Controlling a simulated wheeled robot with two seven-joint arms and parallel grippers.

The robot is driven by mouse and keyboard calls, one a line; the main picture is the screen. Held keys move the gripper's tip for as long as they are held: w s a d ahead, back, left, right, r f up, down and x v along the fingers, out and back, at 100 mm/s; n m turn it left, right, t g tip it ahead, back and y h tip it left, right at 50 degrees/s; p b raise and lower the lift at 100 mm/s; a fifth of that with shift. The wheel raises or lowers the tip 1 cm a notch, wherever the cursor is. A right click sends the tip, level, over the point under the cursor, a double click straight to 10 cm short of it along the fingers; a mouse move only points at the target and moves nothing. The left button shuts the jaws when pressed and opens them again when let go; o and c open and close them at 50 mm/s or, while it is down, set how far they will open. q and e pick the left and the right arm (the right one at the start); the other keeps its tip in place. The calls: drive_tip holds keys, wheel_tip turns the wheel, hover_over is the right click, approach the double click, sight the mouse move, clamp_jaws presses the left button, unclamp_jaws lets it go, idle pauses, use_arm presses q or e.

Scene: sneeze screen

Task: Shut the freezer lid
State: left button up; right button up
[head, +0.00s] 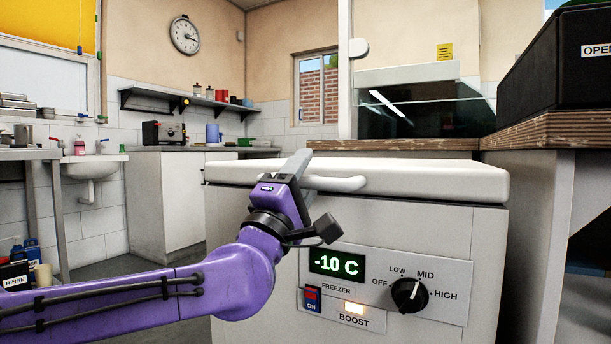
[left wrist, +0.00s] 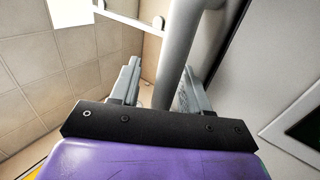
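The white freezer lid (head: 440,180) lies level across the top of the freezer (head: 455,235), and I see no clear gap under its front edge. A pale bar handle (head: 345,184) runs along the lid's front. My left gripper (head: 297,165) is at the left part of this handle. In the left wrist view, the handle (left wrist: 178,45) passes between the two grey fingers of my left gripper (left wrist: 162,75). The fingers stand apart, with space between the left finger and the bar. My right gripper is not in view.
The freezer's front panel has a "-10 C" display (head: 336,264) and a dial (head: 409,294). A wooden counter (head: 560,132) with a black box (head: 560,75) stands to the right. A sink (head: 95,167) is at the left.

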use_arm(q)
drive_tip(key=shift+d, duration=0.1)
drive_tip(key=shift+s+f, duration=0.1)
drive_tip(key=p+v, duration=0.1)
drive_tip(key=v, duration=0.9)
drive_tip(key=shift+p, duration=0.4)
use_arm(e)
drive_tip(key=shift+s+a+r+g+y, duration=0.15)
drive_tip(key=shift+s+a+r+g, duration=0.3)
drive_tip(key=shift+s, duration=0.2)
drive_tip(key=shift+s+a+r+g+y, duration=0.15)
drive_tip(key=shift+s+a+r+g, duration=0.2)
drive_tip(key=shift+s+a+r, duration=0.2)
use_arm(q)
drive_tip(key=shift+s+f, duration=0.1)
drive_tip(key=shift+s, duration=0.05)
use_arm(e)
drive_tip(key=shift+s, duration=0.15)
